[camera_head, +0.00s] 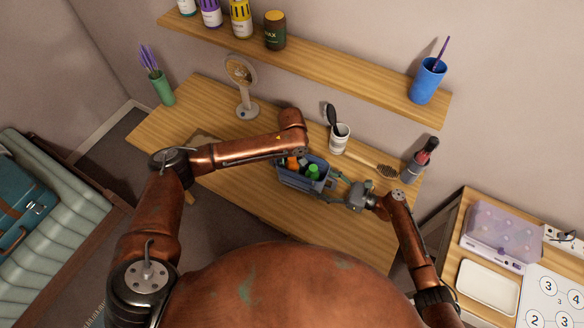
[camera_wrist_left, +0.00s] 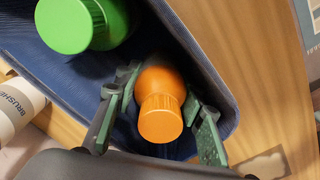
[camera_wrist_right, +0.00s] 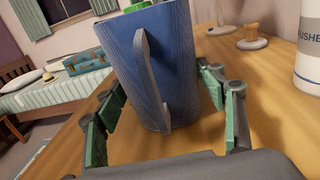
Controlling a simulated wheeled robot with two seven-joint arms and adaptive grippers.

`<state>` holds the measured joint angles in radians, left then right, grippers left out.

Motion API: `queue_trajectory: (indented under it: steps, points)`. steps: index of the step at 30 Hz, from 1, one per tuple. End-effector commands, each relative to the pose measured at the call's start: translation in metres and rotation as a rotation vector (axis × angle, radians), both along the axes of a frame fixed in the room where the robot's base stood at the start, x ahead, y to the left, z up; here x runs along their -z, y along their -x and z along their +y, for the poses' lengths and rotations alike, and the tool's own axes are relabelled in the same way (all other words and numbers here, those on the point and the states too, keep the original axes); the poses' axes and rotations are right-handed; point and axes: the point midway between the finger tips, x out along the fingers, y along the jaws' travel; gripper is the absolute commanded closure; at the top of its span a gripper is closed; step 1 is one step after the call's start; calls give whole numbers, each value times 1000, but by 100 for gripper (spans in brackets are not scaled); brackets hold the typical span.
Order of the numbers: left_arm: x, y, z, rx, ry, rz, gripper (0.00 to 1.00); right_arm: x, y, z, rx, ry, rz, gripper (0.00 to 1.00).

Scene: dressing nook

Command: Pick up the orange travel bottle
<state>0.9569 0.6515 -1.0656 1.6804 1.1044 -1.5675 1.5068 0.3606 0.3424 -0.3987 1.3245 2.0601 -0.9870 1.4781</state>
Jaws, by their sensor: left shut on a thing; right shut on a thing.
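The orange travel bottle (camera_wrist_left: 161,116) stands in a blue bin (camera_head: 304,182), near one end of it. In the left wrist view my left gripper (camera_wrist_left: 160,88) has its green-padded fingers on both sides of the bottle, shut on it inside the bin. In the head view my left forearm hides most of that gripper, and only a little of the orange bottle (camera_head: 292,163) shows. My right gripper (camera_wrist_right: 158,88) is shut on the blue bin, its fingers on either side of the end with the grey handle (camera_wrist_right: 148,75). A green bottle (camera_wrist_left: 82,22) stands beside the orange one.
A white cup with a brush (camera_head: 339,138), a hairbrush (camera_head: 387,171) and a grey cup (camera_head: 415,165) stand or lie behind the bin. A round mirror (camera_head: 243,88) is at the back left. A shelf (camera_head: 335,75) runs above the wooden table (camera_head: 185,117).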

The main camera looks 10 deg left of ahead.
Motion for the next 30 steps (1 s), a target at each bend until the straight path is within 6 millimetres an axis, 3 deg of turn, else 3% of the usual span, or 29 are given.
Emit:
queue_trajectory:
  steps: [7, 11, 24, 30]
  points:
    - [-3, 0, 0, 0, 1, -1, 90, 0, 0, 0, 0, 0, 0, 64]
    - [-17, -1, 0, 0, 2, -2, 90, 0, 0, 0, 0, 0, 0, 64]
    - [-127, -1, 0, 1, 0, -4, 90, 0, 0, 0, 0, 0, 0, 64]
    - [-163, -1, 0, 0, 0, -3, 90, 0, 0, 0, 0, 0, 0, 64]
